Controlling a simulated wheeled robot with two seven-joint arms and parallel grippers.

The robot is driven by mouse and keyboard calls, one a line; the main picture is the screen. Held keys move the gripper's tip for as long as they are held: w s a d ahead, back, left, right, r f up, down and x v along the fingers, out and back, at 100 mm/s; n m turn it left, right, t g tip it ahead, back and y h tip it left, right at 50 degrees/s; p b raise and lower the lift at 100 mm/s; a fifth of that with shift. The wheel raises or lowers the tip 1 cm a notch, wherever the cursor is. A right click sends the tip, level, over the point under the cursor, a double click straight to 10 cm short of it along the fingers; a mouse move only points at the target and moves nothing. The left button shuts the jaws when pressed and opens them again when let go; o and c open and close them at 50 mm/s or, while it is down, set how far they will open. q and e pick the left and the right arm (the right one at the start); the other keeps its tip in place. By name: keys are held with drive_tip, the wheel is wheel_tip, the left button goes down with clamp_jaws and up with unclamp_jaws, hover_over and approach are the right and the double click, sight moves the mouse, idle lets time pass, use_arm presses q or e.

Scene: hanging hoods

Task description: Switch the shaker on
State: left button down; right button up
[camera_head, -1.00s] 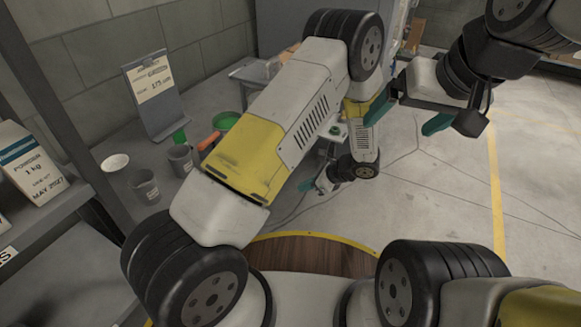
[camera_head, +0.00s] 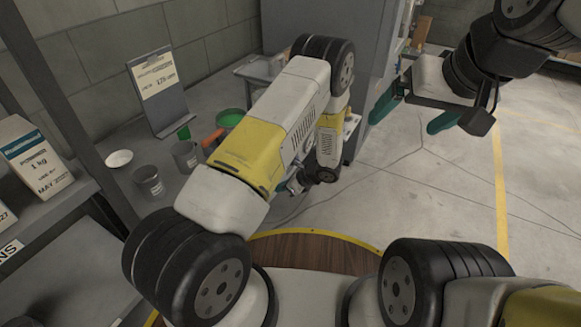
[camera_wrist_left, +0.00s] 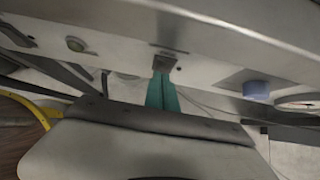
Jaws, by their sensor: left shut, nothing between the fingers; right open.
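In the left wrist view, my left gripper (camera_wrist_left: 162,88) has its two teal fingers pressed together with nothing between them. Their tips are at or just in front of a small dark square switch (camera_wrist_left: 164,61) on a long pale panel (camera_wrist_left: 230,55), which looks like the shaker's front. I cannot tell whether they touch. A round button or knob (camera_wrist_left: 75,44) sits further left on the panel. In the head view my left arm hides the left gripper and most of the shaker. My right gripper (camera_head: 413,112) is open and empty, above the floor at the right.
The wrist view shows a blue cylinder (camera_wrist_left: 256,90) and a round dial-like thing (camera_wrist_left: 300,101) at the right. In the head view, grey cups (camera_head: 148,181), a white dish (camera_head: 118,158), a green bowl (camera_head: 230,117) and a sign stand (camera_head: 160,95) are on the left bench.

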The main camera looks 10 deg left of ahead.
use_arm(q)
drive_tip(key=shift+a+y, duration=0.15)
drive_tip(key=shift+y, duration=0.15)
idle(0.4)
drive_tip(key=shift+a+r, duration=0.1)
drive_tip(key=shift+r, duration=0.7)
drive_tip(key=d+f+v, duration=0.1)
drive_tip(key=v, duration=1.2)
drive_tip(key=shift+s+d+f, duration=0.2)
drive_tip(key=shift+s+d, duration=0.15)
drive_tip(key=shift+s, duration=0.05)
